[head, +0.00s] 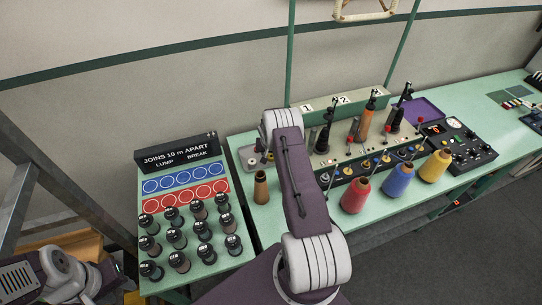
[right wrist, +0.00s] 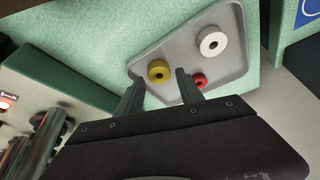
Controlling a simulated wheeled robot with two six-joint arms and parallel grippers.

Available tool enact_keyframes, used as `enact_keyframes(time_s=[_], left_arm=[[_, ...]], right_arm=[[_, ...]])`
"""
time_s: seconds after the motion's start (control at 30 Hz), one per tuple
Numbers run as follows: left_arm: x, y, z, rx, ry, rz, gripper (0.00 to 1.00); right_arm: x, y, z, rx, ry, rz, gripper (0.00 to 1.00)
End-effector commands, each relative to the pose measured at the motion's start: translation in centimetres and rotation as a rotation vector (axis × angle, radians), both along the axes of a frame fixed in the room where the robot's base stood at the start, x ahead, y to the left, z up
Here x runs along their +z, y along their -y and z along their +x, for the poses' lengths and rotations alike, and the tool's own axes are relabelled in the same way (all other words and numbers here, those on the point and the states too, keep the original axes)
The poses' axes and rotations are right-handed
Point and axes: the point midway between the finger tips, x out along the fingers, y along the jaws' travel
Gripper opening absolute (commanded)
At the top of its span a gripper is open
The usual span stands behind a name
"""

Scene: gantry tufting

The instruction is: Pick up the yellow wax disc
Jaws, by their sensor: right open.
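In the right wrist view, the yellow wax disc (right wrist: 160,71), a ring with a dark centre hole, lies in a grey tray (right wrist: 185,37). A white disc (right wrist: 212,43) and a red disc (right wrist: 199,80) lie in the same tray. My right gripper (right wrist: 158,78) is open. Its fingertips appear on either side of the yellow disc in the picture; I cannot tell how far above it they are. One finger partly covers the red disc. In the head view my arm hides the right gripper. My left gripper (head: 108,273) is at the lower left, its jaws unclear.
In the head view, red, blue and yellow thread cones (head: 398,180) stand at the bench front, right of my arm. A brown cone (head: 261,188) stands near the tray. Several dark bobbins (head: 176,238) fill the left table below a sign (head: 178,153). Spindles (head: 365,118) stand behind.

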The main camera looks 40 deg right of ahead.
Motion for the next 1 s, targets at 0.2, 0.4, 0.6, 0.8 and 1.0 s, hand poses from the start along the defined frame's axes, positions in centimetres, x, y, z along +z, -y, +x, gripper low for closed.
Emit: enact_keyframes(time_s=[0.2, 0.4, 0.6, 0.8, 1.0], left_arm=[[0.6, 0.0, 0.0, 0.000, 0.000, 0.000, 0.36], [0.5, 0.0, 0.0, 0.000, 0.000, 0.000, 0.36], [0.5, 0.0, 0.0, 0.000, 0.000, 0.000, 0.36], [0.5, 0.0, 0.0, 0.000, 0.000, 0.000, 0.36], [0.0, 0.0, 0.0, 0.000, 0.000, 0.000, 0.36]], right_arm=[[-2.0, 0.6, 0.6, -0.001, 0.000, 0.000, 0.44], [-2.1, 0.6, 0.7, 0.000, 0.000, 0.000, 0.44], [-2.1, 0.6, 0.7, 0.000, 0.000, 0.000, 0.00], [-2.0, 0.6, 0.7, 0.000, 0.001, -0.001, 0.00], [-1.1, 0.6, 0.7, 0.000, 0.002, -0.002, 0.00]])
